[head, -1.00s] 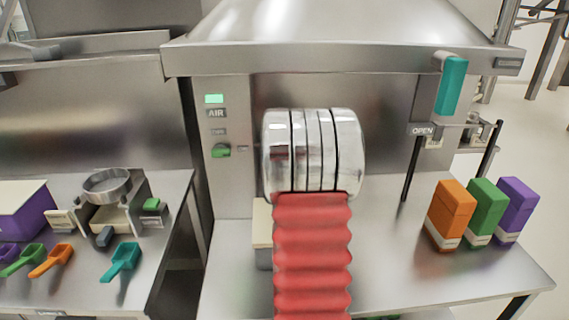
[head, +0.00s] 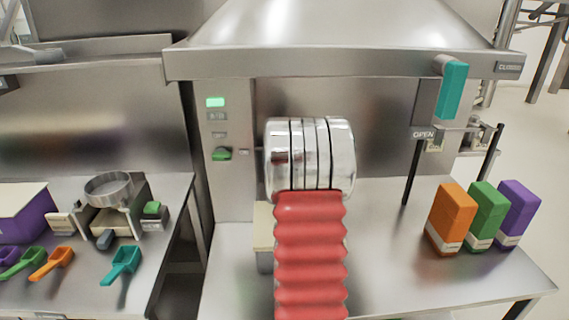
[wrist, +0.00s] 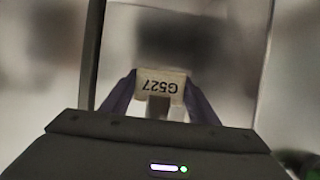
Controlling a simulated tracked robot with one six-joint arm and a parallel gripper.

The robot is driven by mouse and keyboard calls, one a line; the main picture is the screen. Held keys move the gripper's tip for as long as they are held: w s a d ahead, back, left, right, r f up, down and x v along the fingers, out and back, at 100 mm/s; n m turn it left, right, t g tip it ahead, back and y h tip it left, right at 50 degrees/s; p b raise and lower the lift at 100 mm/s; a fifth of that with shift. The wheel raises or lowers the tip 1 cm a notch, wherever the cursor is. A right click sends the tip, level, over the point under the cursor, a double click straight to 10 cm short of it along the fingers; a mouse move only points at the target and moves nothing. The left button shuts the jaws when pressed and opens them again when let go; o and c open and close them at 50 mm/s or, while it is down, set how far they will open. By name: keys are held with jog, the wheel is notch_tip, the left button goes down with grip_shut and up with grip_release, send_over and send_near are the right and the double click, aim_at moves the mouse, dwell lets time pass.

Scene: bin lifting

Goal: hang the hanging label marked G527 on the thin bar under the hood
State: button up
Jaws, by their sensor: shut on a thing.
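The beige label (wrist: 160,86) marked G527 shows upside down in the wrist view, between the dark fingers of my gripper (wrist: 160,102). The gripper is shut on it. A thin bar (head: 460,129) runs at the right side under the hood (head: 340,62), next to the OPEN sign. Small pale tags (head: 435,145) appear to hang at the bar; their writing is too small to read.
A teal handle (head: 453,90) hangs at the hood's right front, and dark upright posts stand below the bar. Orange (head: 451,218), green and purple boxes stand on the right of the steel table. Coloured scoops (head: 121,265) and a round sieve lie on the left counter.

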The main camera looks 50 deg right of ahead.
jog(key=o, duration=1)
jog(key=shift+v, duration=6.9)
